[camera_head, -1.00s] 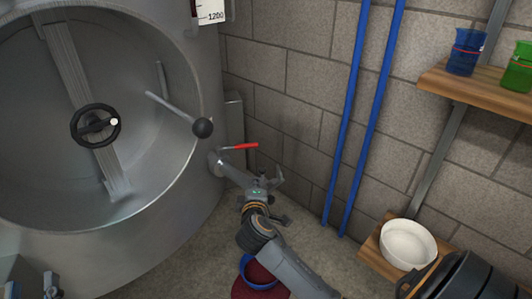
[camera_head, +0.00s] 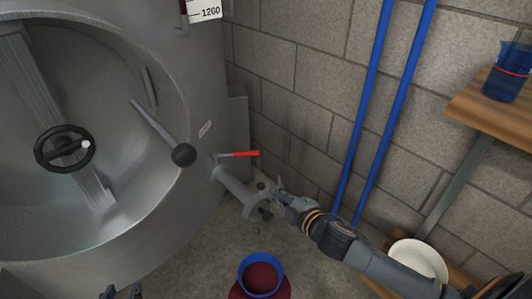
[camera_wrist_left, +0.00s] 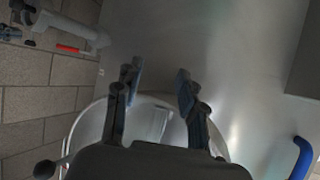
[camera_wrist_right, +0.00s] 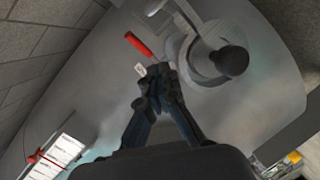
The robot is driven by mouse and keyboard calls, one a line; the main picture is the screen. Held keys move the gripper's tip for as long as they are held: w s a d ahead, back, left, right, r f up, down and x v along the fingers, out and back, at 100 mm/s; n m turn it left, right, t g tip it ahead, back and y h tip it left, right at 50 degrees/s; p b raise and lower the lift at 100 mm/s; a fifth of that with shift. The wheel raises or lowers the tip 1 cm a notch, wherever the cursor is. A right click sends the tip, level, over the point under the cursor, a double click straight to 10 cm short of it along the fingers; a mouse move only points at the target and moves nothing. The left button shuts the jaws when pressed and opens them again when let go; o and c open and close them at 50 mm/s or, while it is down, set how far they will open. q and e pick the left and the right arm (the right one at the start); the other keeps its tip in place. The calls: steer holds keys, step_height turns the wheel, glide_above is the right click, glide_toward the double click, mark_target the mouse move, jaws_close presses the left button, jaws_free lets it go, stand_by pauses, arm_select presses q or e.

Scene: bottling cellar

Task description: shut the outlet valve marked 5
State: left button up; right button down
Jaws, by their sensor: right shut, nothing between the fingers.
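The outlet valve has a red lever (camera_head: 240,153) on a grey outlet pipe (camera_head: 233,188) low on the steel tank (camera_head: 195,215). The lever points right, at an angle to the pipe. A small label (camera_head: 205,128) sits on the tank above it; its mark is too small to read. My right gripper (camera_head: 277,188) is shut and empty, right of the pipe's end and below the lever, apart from it. The right wrist view shows the lever (camera_wrist_right: 138,44) just beyond the fingertips. My left gripper (camera_head: 122,292) is at the bottom edge; the left wrist view shows it open and empty (camera_wrist_left: 157,73).
A black handwheel (camera_head: 65,149) and a ball-ended handle (camera_head: 183,154) are on the tank front. A blue-rimmed red tub (camera_head: 260,293) stands below the outlet. Blue pipes (camera_head: 365,110) run up the wall. Right are a shelf (camera_head: 490,105) with a blue beaker (camera_head: 506,82) and a white bowl (camera_head: 418,258).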

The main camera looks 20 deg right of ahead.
step_height(320, 180, up, 2)
steer(key=w+d+n+y, duration=0.2)
steer(key=n+y, duration=0.2)
steer(key=n, duration=0.2)
steer(key=n+y+b, duration=0.1)
steer(key=b, duration=0.1)
glide_toward(241, 156)
steer(key=a, duration=0.2)
steer(key=w, duration=0.4)
steer(key=shift+f+g+b, duration=0.1)
steer(key=shift+g+b, duration=0.2)
steer(key=shift+b, duration=0.05)
arm_select(q)
steer(key=w+d+r+t+h, duration=0.1)
steer(key=d+r+t+h, duration=0.1)
steer(key=r+t, duration=0.3)
steer(key=w+d+r+t+h, duration=0.1)
steer(key=r+t, duration=0.3)
steer(key=r, duration=0.7)
steer(key=shift+w+d+r+m+t+h, duration=0.2)
steer(key=shift+w+d+m+t+h, duration=0.15)
steer(key=shift+w+d, duration=0.3)
arm_select(e)
steer(key=shift+w+d, duration=0.15)
steer(key=shift+w, duration=0.3)
